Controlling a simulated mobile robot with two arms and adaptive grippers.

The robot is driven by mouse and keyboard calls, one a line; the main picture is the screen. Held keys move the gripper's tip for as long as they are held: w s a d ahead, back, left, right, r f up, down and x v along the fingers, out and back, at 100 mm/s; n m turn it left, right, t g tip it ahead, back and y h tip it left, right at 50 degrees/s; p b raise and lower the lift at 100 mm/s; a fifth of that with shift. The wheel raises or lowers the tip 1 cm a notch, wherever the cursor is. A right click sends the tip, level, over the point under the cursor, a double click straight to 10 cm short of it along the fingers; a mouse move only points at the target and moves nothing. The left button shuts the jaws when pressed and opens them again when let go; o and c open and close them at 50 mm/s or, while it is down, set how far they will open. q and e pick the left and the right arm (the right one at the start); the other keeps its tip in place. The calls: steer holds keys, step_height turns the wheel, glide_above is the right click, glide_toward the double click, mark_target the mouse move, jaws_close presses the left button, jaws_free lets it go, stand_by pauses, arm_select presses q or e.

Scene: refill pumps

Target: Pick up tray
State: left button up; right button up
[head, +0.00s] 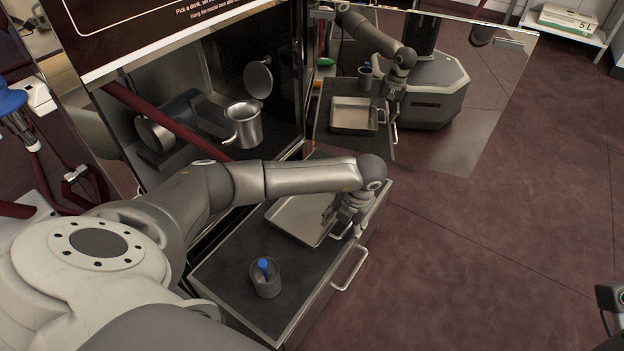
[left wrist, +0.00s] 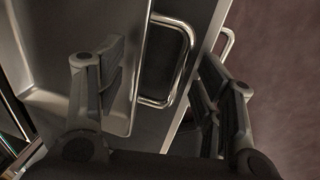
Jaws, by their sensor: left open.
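The tray (head: 298,218) is a shallow grey metal pan lying on the dark top of an open drawer unit. In the left wrist view, the tray (left wrist: 112,115) fills the left side, and a shiny loop handle (left wrist: 188,60) stands out from its rim. My left gripper (head: 345,228) is over the tray's right end, pointing down. In the left wrist view, the left gripper (left wrist: 165,100) is open, one finger over the tray's inside and the other beyond the handle. The handle lies between the fingers; no grip shows.
A dark cup with a blue-topped item (head: 265,280) stands on the drawer unit in front of the tray. The drawer's pull handle (head: 350,268) sticks out on the right. A metal pot (head: 243,125) is in the cabinet behind. A mirror (head: 470,95) reflects the scene. The floor (head: 480,260) right is clear.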

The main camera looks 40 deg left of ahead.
arm_select(q)
jaws_close()
stand_by(0.4)
steer(key=shift+r, duration=0.1)
